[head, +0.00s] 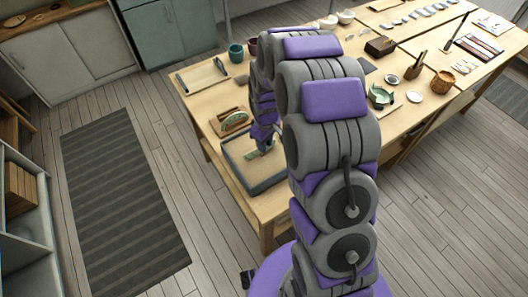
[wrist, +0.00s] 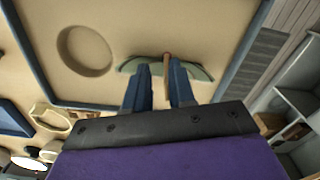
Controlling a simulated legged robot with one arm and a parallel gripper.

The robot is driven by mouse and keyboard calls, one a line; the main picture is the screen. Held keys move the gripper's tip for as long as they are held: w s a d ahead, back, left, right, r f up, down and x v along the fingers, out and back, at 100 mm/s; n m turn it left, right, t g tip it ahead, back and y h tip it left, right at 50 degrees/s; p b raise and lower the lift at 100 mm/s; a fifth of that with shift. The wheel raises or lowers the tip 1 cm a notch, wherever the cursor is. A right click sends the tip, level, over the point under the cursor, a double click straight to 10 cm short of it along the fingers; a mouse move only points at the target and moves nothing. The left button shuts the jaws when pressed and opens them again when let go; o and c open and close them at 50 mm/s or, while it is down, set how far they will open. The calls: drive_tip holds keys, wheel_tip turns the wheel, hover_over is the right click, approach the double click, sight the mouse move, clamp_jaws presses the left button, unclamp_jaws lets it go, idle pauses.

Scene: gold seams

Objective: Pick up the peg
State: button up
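A small reddish-brown upright piece, which looks like the peg (wrist: 167,61), stands against a green curved shard (wrist: 196,72) in the wrist view. Both are over the sand-coloured bed of a blue-rimmed tray (wrist: 30,50). My gripper (wrist: 160,72) has its two dark blue fingers apart, with a gap between them. The peg shows just beyond the fingertips, closer to the right finger; I cannot tell whether they touch. In the head view my gripper (head: 264,146) points down over the tray (head: 267,187), beside the green shard (head: 251,155).
A round hollow (wrist: 84,51) lies left of the shard in the tray. In the head view, a rack with a green piece (head: 235,122) stands behind the tray. Cups, bowls and tools cover the workbench (head: 220,150) further back. Shelves stand at the left.

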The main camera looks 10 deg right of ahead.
drive_tip(key=shift+c, duration=0.8)
drive_tip(key=shift+a, duration=0.2)
drive_tip(key=shift+c, duration=0.7)
drive_tip(key=shift+a, duration=0.8)
clamp_jaws()
drive_tip(key=shift+d, duration=0.5)
